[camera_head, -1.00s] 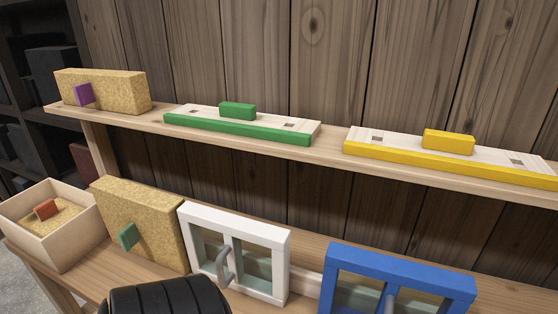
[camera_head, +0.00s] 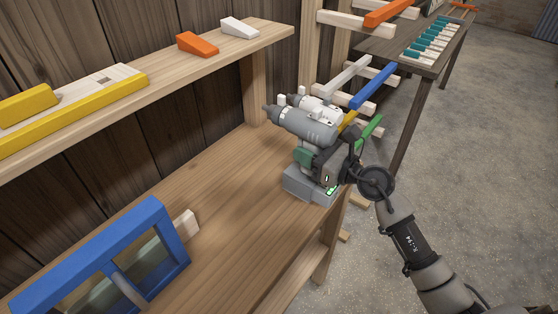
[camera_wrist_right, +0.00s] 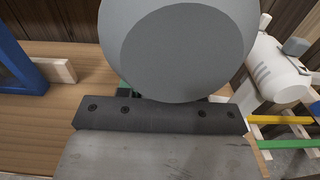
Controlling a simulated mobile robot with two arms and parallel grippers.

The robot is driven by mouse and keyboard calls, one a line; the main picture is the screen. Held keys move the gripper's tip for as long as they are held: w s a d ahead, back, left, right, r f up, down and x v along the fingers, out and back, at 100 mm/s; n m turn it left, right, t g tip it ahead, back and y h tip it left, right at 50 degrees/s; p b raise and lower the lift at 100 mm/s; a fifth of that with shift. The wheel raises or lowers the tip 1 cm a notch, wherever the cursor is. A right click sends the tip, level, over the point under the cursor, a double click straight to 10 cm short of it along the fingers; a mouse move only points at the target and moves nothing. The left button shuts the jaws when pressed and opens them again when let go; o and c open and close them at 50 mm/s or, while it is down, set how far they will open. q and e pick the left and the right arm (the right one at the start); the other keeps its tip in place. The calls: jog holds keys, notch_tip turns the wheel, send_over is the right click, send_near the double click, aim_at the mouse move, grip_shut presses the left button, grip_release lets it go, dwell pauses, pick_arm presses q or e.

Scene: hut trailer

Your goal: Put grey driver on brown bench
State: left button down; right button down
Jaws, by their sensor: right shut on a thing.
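The grey driver (camera_head: 300,124) is upright at the right end of a light wooden workbench (camera_head: 225,215). Its nose points left and its block base (camera_head: 300,187) is at the worktop; I cannot tell whether it touches. My right gripper (camera_head: 322,163) is shut on its handle, and its fingers are mostly hidden. In the right wrist view the driver's round grey back (camera_wrist_right: 180,50) fills the upper middle. A dark brown bench (camera_head: 400,51) stands farther back at the right. My left gripper is not in view.
A white driver (camera_head: 322,108) is close behind the grey one. Wooden pegs with coloured bars, including a blue bar (camera_head: 373,86), stick out beyond it. Several teal-and-white pieces (camera_head: 430,42) lie on the dark bench. A blue frame (camera_head: 160,222) stands at left. Floor is open at right.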

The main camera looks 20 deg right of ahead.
aim_at(291, 166)
jog(key=shift+w+a+f+b, duration=0.1)
jog(key=shift+w+a+f, duration=0.5)
jog(key=shift+f, duration=0.55)
jog(key=shift+w+a+f+b, duration=0.15)
jog(key=shift+w+a+f, duration=0.5)
jog(key=shift+f, duration=0.45)
jog(key=shift+w+a+f+b, duration=0.1)
jog(key=shift+w+a+f, duration=0.5)
jog(key=shift+f, duration=0.55)
jog(key=shift+d, duration=0.15)
jog(key=shift+f, duration=0.15)
jog(key=c, duration=0.7)
grip_release()
jog(key=shift+f, duration=0.1)
